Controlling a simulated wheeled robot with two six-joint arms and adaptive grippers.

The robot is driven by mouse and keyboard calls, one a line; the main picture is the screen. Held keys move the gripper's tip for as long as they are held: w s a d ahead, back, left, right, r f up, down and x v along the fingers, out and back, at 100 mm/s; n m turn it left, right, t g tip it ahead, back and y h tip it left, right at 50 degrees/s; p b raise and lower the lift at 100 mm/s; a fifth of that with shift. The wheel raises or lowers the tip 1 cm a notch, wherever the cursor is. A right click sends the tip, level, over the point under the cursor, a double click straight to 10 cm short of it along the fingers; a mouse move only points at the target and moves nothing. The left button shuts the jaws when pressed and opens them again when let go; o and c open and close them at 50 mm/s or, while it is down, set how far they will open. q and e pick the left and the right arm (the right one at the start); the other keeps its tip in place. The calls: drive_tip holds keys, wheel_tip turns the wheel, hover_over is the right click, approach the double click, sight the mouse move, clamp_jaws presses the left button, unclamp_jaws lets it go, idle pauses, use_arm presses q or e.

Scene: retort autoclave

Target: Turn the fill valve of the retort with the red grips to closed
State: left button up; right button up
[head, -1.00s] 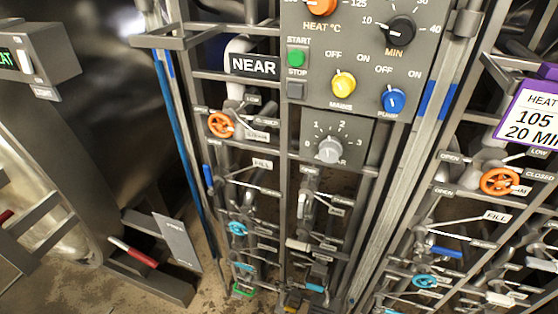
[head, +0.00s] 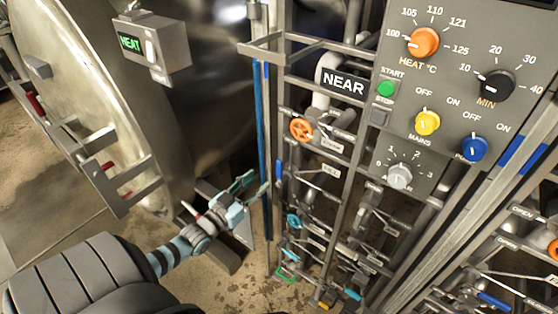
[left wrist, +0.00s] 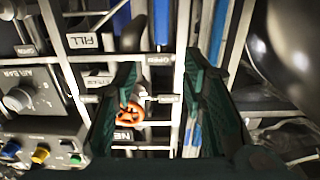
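The red grips (head: 107,168) are on the retort (head: 205,85) at the left, whose sign reads NEAT or HEAT. Beside it, under the NEAR sign, a valve rack carries a FILL label (head: 330,171) and a blue lever handle (head: 279,170) standing roughly upright. The left wrist view also shows a FILL label (left wrist: 83,41) and a blue handle (left wrist: 121,22) beyond the fingers. My left gripper (head: 256,188) is open and empty, left of and a little below the blue handle in the head view. It also shows in the left wrist view (left wrist: 158,68). My right gripper is out of view.
An orange handwheel (head: 302,130) sits above the blue handle, and cyan handles (head: 294,221) lie lower. Vertical rack posts and a projecting bar (head: 262,48) stand close by. The control panel (head: 440,85) is above right. Another rack with a blue lever (head: 494,299) is at lower right.

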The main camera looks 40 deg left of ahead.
sight(278, 164)
use_arm(q)
drive_tip(key=w+b, duration=0.1)
drive_tip(key=w, duration=0.1)
drive_tip(key=w+b, duration=0.1)
drive_tip(key=w, duration=0.2)
drive_tip(key=w+f+b, duration=0.1)
drive_tip(key=w, duration=0.1)
drive_tip(key=shift+w+a+b, duration=0.2)
drive_tip(key=shift+w+b, duration=0.2)
drive_tip(key=w, duration=0.3)
drive_tip(key=shift+w+a+r, duration=0.1)
drive_tip(key=shift+w+r, duration=0.1)
drive_tip(key=shift+w, duration=0.35)
